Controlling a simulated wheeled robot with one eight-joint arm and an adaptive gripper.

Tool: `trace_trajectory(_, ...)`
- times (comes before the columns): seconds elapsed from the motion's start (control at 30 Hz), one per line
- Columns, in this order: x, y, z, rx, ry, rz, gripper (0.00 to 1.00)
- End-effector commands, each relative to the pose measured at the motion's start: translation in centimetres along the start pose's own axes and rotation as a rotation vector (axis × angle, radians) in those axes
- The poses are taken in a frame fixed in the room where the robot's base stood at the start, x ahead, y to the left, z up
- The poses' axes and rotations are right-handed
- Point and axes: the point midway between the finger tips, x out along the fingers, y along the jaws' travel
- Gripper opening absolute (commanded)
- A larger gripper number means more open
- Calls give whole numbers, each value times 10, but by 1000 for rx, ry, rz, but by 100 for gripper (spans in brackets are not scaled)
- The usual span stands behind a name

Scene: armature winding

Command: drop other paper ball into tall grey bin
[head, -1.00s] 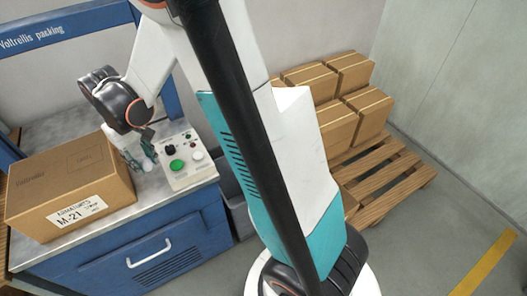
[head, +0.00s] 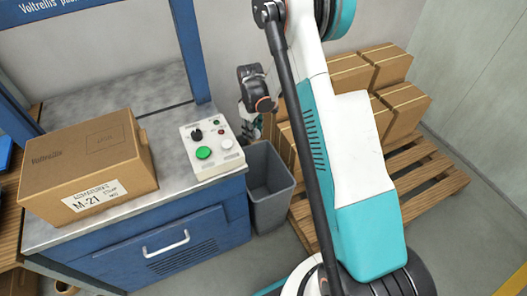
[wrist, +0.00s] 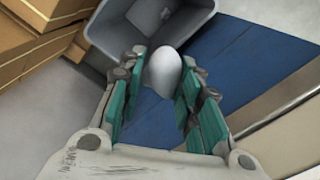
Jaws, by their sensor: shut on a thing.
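The paper ball (wrist: 162,73) is white and sits between the fingertips of my gripper (wrist: 163,85) in the wrist view. My gripper is shut on it. In the head view my gripper (head: 250,128) is small and partly hidden, just past the counter's right end, above the back of the tall grey bin. The tall grey bin (head: 272,208) stands on the floor beside the blue cabinet, its mouth open upward. In the wrist view the bin (wrist: 103,42) lies beyond the fingertips, with the ball overlapping its near rim. A small pale patch shows inside it, too unclear to name.
A control box (head: 211,150) with a green button sits at the counter's right end. A cardboard box (head: 85,165) labelled M-21 stands left of it. Stacked cartons (head: 398,108) on a wooden pallet (head: 425,168) stand right of the bin, behind my arm.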

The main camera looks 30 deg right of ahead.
Motion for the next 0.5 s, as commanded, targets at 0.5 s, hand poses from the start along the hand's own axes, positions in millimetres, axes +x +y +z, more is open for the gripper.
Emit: trace_trajectory(0.5,145,51,10,-295,0,0,24)
